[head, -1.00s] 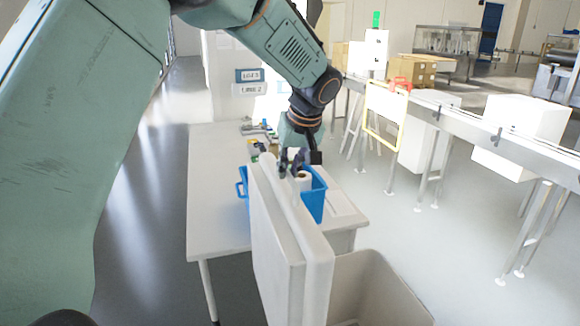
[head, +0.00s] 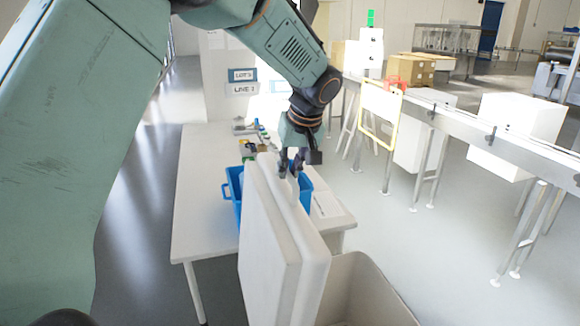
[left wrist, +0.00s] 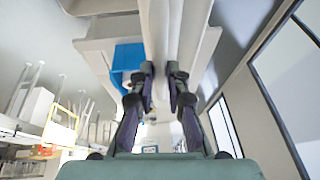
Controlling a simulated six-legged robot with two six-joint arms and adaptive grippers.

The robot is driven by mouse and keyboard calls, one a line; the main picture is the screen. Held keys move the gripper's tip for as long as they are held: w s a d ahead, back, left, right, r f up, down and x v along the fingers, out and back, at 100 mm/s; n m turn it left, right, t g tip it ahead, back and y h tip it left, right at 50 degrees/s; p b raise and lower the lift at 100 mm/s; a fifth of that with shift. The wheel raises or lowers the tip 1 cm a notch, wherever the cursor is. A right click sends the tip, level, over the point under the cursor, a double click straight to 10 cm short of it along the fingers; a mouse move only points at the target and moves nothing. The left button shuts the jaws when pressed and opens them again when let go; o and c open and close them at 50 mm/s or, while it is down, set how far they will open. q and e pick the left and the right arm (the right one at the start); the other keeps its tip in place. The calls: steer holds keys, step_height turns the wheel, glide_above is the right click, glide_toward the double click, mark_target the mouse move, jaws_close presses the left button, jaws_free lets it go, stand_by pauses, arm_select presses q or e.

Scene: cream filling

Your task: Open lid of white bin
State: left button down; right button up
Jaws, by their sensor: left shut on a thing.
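The white bin (head: 368,285) stands at the bottom of the head view, and part of its open inside shows. Its thick white lid (head: 268,235) stands nearly upright along the bin's left side. My left gripper (head: 291,168) is at the far top end of the lid, shut on its edge. In the left wrist view the two dark fingers (left wrist: 162,75) lie on either side of the lid's pale edge (left wrist: 160,30). My right gripper is not in view.
A white table (head: 205,215) is behind and left of the lid, with a blue crate (head: 233,187) partly hidden by it. A conveyor (head: 455,120) with white boxes runs along the right. The floor between bin and conveyor is clear.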

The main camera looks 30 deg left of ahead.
arm_select(q)
steer(key=shift+w, duration=0.1)
steer(key=c, duration=1.5)
jaws_free()
steer(key=shift+c, duration=0.2)
steer(key=shift+o, duration=1)
steer(key=v, duration=1.2)
